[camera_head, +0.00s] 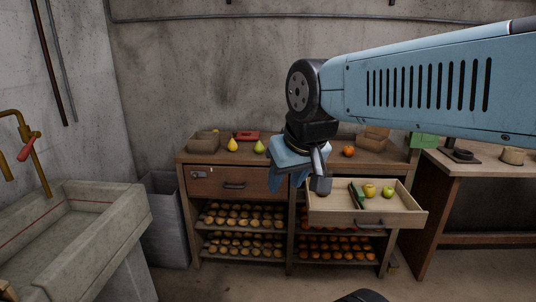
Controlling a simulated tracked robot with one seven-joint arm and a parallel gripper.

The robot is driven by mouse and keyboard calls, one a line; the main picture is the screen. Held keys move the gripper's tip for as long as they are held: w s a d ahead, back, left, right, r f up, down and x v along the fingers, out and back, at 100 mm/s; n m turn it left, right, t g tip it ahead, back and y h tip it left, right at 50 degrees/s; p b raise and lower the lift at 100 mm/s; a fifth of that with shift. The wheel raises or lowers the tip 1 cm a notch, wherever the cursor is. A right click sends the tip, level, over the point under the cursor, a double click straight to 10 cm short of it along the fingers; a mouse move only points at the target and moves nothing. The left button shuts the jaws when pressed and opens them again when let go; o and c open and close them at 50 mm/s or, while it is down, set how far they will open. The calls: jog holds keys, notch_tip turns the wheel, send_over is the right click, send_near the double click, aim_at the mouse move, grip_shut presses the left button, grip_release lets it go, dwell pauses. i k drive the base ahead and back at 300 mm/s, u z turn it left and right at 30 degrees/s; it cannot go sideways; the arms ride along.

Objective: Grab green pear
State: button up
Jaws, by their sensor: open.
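A green pear (259,147) stands upright on the wooden cabinet top, just left of my arm's wrist. A yellow pear (232,145) stands to its left. My gripper (321,187) points downward in front of the cabinet, by the left end of the pulled-out drawer, to the right of and lower in the picture than the green pear. It is open, with nothing seen between its fingers. The fingers are small and partly overlap in this view. My wrist hides part of the cabinet top right of the green pear.
The open drawer (340,217) holds a dark green long vegetable (357,195), a yellow fruit (369,190) and a green apple (387,191). On the cabinet top are a box (203,143), a red object (246,135) and an orange fruit (348,151). A stone sink (110,225) stands left.

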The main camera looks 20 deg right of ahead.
aim_at(259, 149)
jog(key=z, duration=0.15)
jog(key=k, duration=0.25)
jog(key=z, duration=0.15)
jog(key=i, duration=1)
jog(key=z, duration=0.1)
jog(key=k, duration=0.5)
jog(key=z, duration=0.5)
jog(key=i, duration=1.5)
jog(key=u, duration=0.35)
